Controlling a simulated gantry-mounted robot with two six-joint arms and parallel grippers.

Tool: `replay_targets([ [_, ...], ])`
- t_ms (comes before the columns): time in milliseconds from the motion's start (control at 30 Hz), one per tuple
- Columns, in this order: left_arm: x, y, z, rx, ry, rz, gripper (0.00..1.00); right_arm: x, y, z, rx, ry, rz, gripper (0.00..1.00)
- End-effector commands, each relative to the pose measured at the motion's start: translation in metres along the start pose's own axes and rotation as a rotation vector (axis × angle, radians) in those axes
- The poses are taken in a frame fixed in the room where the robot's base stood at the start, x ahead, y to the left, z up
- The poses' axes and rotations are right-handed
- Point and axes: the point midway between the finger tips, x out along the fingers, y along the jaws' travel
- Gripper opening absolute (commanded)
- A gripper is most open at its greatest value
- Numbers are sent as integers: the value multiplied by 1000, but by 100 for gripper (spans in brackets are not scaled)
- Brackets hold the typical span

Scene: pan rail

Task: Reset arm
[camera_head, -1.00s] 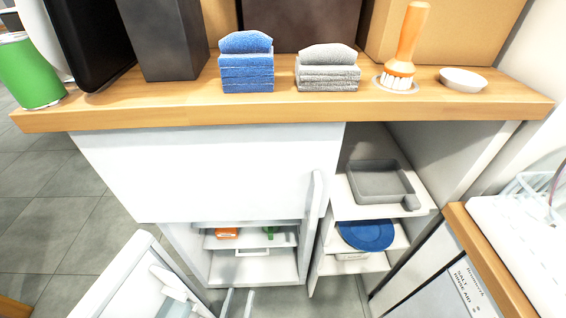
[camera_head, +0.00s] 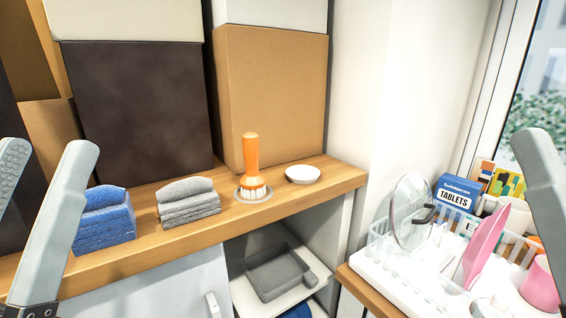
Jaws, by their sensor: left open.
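My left gripper (camera_head: 46,150) reaches up at the left edge with its two pale grey fingers apart and nothing between them. It is in front of the counter, and one finger partly overlaps the blue folded towels (camera_head: 104,218) in the picture. One pale finger of my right gripper (camera_head: 537,150) shows at the right edge, in front of the dish rack area. Its other finger is out of the frame, so its opening is hidden. Neither gripper visibly holds anything.
Grey towels (camera_head: 188,203), an orange brush (camera_head: 252,170) and a white dish (camera_head: 302,174) stand on the wooden counter (camera_head: 335,183). A grey square pan (camera_head: 278,272) lies on a shelf below. A crowded dish rack (camera_head: 385,262) stands at right. Boxes (camera_head: 270,95) back the counter.

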Motion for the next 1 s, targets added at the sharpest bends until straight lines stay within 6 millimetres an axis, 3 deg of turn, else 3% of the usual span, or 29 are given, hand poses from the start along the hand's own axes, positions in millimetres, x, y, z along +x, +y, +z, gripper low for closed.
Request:
replay_targets([
  [33, 1, -14, -39, 19, 40, -45, 64, 4, 0, -3, 0, 0, 0, 50],
  [100, 40, -11, -60, 12, 14, -34, 64, 42, 0, -38, 0, -2, 0, 50],
  [267, 90, -11, -106, 12, 12, -32, 64, 93, 0, -86, 0, 1, 0, 50],
  [700, 245, -14, -251, 12, 10, -30, 64, 249, 1, -230, 0, 0, 0, 50],
  [833, 271, -15, -275, 12, 9, -30, 64, 275, 1, -254, 0, 0, 0, 50],
  [1000, 278, -15, -282, 12, 9, -30, 64, 283, 1, -261, 0, 0, 0, 50],
])
